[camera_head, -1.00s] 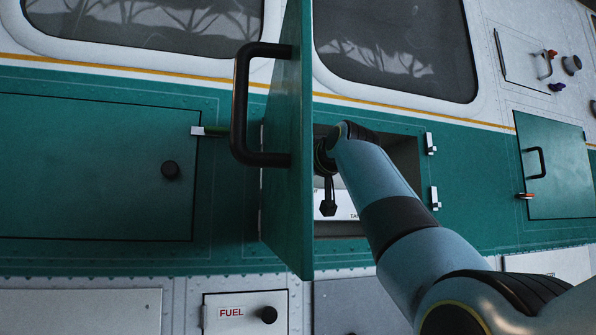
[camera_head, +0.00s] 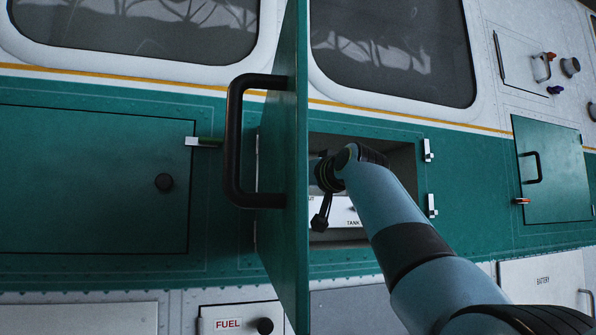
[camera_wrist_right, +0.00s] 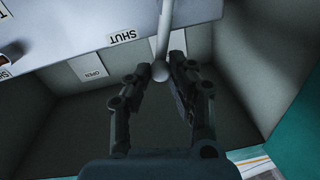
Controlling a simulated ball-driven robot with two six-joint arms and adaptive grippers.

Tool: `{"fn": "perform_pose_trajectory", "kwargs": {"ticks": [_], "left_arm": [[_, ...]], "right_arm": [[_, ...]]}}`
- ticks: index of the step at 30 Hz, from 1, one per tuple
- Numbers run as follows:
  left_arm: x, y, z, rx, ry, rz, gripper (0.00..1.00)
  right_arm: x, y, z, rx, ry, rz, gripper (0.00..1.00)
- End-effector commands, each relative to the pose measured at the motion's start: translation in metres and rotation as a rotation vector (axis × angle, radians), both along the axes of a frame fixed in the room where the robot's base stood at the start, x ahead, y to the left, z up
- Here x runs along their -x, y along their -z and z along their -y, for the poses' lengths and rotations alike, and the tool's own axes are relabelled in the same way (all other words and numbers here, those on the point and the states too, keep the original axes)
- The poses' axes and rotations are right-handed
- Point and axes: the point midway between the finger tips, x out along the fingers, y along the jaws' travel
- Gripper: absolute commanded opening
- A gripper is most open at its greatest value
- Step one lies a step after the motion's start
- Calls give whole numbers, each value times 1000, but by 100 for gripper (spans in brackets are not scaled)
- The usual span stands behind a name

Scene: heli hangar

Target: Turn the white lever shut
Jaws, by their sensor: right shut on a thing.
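The white lever (camera_wrist_right: 164,34) shows in the right wrist view as a pale rod with a round ball end. My right gripper (camera_wrist_right: 160,72) is shut on the lever, with its two dark fingers on either side of the ball end. In the head view my right arm reaches into the open compartment (camera_head: 402,160), and the lever is hidden there. My left gripper is not in view.
The open green door (camera_head: 287,250) with a black handle (camera_head: 234,140) stands left of my arm. A white panel (camera_head: 345,212) marked TANK shows inside the compartment. Compartment walls (camera_wrist_right: 270,50) are close around my right gripper.

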Motion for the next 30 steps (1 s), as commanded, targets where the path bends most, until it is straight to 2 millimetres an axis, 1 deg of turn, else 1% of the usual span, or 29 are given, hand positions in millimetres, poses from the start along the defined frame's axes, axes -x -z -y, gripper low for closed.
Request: {"fn": "perform_pose_trajectory", "kwargs": {"ticks": [1,3,12,18,30], "left_arm": [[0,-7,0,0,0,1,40],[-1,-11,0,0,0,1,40],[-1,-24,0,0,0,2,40],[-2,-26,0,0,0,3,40],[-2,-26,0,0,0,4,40]], "right_arm": [[-1,0,2,-31,-1,-16,0],[-2,2,5,-77,0,-31,0],[-4,8,12,-220,0,-78,0],[-5,11,14,-260,-1,-90,0],[-5,12,14,-266,0,-92,0]]}}
